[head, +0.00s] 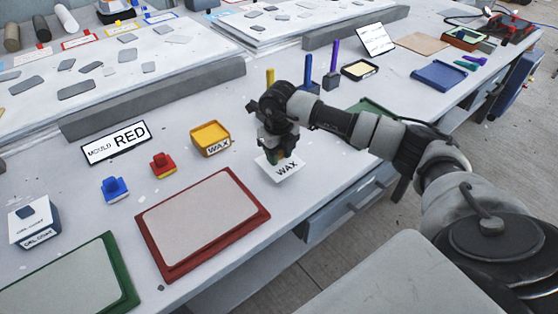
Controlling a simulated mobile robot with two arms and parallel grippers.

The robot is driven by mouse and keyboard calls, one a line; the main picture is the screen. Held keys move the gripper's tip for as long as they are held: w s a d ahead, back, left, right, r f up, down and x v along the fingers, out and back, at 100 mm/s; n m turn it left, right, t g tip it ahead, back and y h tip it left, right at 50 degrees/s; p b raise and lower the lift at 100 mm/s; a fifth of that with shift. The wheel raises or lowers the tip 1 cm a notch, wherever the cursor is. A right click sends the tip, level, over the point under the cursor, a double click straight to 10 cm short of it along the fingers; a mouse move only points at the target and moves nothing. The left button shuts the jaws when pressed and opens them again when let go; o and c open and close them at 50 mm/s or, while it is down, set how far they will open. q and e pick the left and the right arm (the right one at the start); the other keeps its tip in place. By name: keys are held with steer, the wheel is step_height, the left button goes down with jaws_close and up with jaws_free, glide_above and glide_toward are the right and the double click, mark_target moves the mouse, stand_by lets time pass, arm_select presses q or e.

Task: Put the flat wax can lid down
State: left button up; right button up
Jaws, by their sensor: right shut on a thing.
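The flat wax can lid (286,172) is a white square plate marked WAX. It is under my right gripper (281,154), which points down and is shut on it, hiding its middle. The lid is over the bench top near the front edge, right of the red-framed mould; I cannot tell whether it touches the bench. The wax can (211,140), a yellow open box with a WAX label, stands to the left of the gripper. My left gripper is not in view.
A red-framed mould (150,252) and a green-framed one (125,290) lie at the front. Blue (115,190) and red (163,165) knobbed blocks, a gel coat can (34,230) and a MOULD RED sign (116,143) stand left. Blue (308,75) and purple (333,66) upright handles stand behind my arm.

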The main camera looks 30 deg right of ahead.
step_height(320, 180, down, 3)
steer(key=shift+f, duration=0.2)
steer(key=shift+f, duration=0.2)
steer(key=o, duration=0.9)
steer(key=shift+r, duration=0.1)
